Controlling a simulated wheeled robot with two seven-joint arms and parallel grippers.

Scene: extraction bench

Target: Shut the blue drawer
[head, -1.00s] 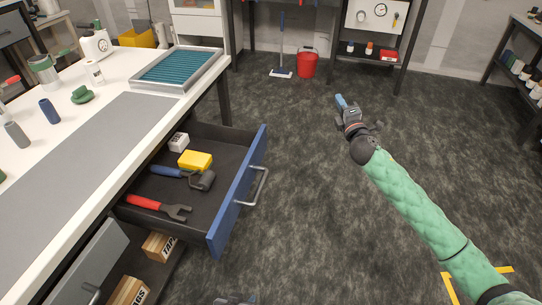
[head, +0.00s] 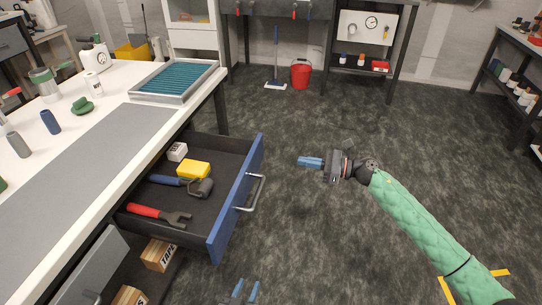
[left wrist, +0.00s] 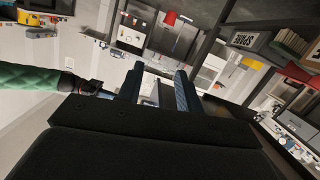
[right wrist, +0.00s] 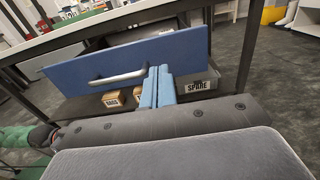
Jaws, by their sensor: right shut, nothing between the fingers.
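The blue drawer (head: 236,200) is pulled out from under the white bench, with a silver bar handle (head: 252,193) on its blue front. It holds a white box, a yellow block, a roller with a blue handle and a red-handled wrench. My right gripper (head: 302,161) is shut and empty, right of the drawer front and apart from it. In the right wrist view its closed fingers (right wrist: 158,85) point toward the drawer front (right wrist: 125,60) and its handle (right wrist: 118,76). My left gripper (head: 246,290) is at the bottom edge; its fingers (left wrist: 157,90) are spread with nothing between them.
The white bench (head: 125,72) carries a tray (head: 174,80), bottles and a grey mat. A grey door (head: 90,268) stands open below, by wooden boxes (head: 158,254). A red bucket (head: 301,74) stands at the back. The floor right of the drawer is clear.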

